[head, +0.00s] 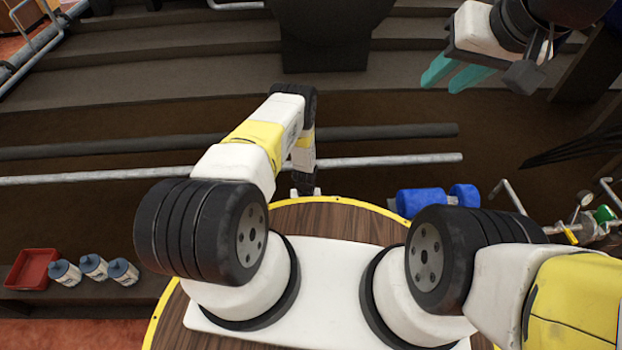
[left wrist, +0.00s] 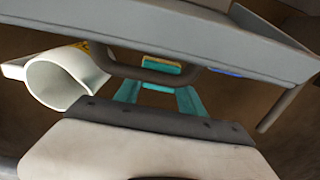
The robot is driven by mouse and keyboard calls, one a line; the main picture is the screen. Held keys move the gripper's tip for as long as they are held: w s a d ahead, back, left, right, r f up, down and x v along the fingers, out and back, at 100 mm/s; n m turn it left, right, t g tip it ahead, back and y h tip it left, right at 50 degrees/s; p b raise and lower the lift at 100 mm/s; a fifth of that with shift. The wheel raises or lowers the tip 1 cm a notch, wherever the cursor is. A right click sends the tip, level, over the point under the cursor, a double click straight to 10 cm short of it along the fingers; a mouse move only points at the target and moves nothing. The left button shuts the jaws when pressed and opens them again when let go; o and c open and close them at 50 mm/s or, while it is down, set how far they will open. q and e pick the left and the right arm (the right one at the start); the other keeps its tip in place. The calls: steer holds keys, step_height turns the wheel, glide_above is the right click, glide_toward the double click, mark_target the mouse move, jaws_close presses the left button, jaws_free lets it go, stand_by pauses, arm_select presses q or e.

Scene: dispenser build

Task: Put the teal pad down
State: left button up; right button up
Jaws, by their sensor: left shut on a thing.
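In the left wrist view, the teal pad (left wrist: 163,67) shows as a small teal piece with a yellow edge, partly hidden behind a dark curved bar. My left gripper (left wrist: 158,92) has its two teal fingers on either side below the bar, and it is shut on the pad. The exact contact is hidden. In the head view, my left arm reaches forward and down past the round wooden top, and I cannot make out its fingers or the pad there. My right gripper (head: 448,82) is raised at the upper right, its teal fingers apart with nothing between them.
A grey panel (left wrist: 190,35) spans close above the left fingers, with a white tube (left wrist: 62,80) at left. The round wooden top (head: 335,218) has a yellow rim. Blue cylinders (head: 420,201) lie at right. A red tray (head: 31,268) and bottles (head: 93,267) stand at left.

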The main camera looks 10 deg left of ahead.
arm_select(q)
steer(key=shift+f, duration=0.5)
steer(key=o, duration=1.2)
steer(key=shift+f, duration=0.15)
